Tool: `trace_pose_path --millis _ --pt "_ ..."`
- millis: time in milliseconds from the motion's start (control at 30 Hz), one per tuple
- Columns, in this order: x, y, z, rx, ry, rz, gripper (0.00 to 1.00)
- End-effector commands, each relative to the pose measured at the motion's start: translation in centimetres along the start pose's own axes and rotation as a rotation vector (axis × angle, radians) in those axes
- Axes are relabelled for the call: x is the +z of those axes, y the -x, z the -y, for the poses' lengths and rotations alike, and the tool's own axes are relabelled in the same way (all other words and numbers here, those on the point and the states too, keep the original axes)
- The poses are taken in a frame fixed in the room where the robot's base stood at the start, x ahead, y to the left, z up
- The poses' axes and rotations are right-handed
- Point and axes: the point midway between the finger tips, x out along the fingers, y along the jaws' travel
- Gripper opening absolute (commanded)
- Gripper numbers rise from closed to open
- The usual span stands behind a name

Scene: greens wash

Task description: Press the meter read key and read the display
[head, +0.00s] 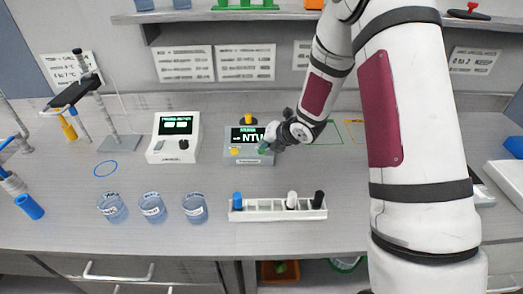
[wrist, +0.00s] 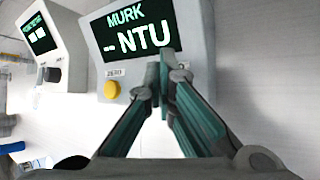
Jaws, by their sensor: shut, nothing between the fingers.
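The murk meter (head: 248,160) is a grey box on the bench with a dark display (head: 246,135). In the wrist view its display (wrist: 131,33) reads "MURK" and "-- NTU", with dashes in place of a number. A yellow key (wrist: 111,90), labelled what looks like "ZERO", sits below the display's left part. My gripper (head: 266,146) is shut and empty at the meter's front right. In the wrist view the fingertips (wrist: 165,62) overlap the panel right of the yellow key. They hide that part, and no read key shows; I cannot tell whether they touch it.
A second white meter (head: 174,146) with a lit display stands to the left. Several labelled beakers (head: 153,207) stand in front of it. A rack (head: 277,213) with capped vials is at the bench front. Bare bench lies between the rack and the meter.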

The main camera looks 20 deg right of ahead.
Motion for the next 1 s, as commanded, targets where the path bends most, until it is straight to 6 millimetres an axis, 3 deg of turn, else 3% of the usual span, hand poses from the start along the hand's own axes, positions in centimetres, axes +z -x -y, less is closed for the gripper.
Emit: trace_pose_path --millis 500,1000 --pt "-0.2 -0.2 0.1 0.0 0.0 -0.003 0.0" --pt "0.7 1.1 -0.8 -0.001 0.001 -0.002 0.0"
